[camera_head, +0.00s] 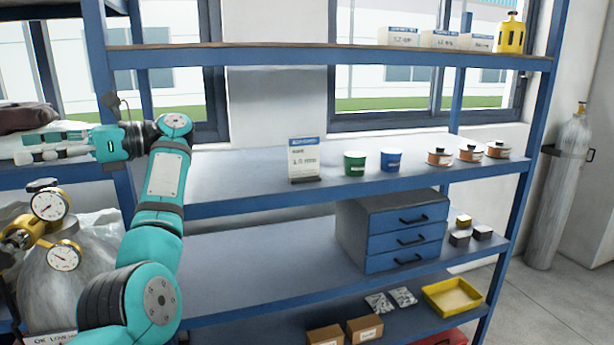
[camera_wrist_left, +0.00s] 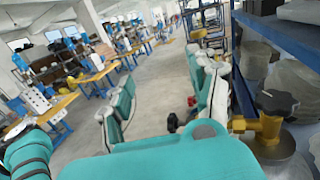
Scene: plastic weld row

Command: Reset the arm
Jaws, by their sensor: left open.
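My teal left arm comes in from the lower left of the head view and bends back to the left at its upper joint. My left gripper (camera_head: 30,148) is at the far left, in front of the left shelf, pointing left. Its fingers are apart and I see nothing held between them. My right gripper is in neither view.
A blue shelf rack (camera_head: 270,200) holds a green cup (camera_head: 355,163), a blue cup (camera_head: 391,160), spools and a drawer unit (camera_head: 405,235). Gauges (camera_head: 50,205) on a cylinder stand close left of my arm. An aisle (camera_wrist_left: 150,80) passes workbenches in the wrist view.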

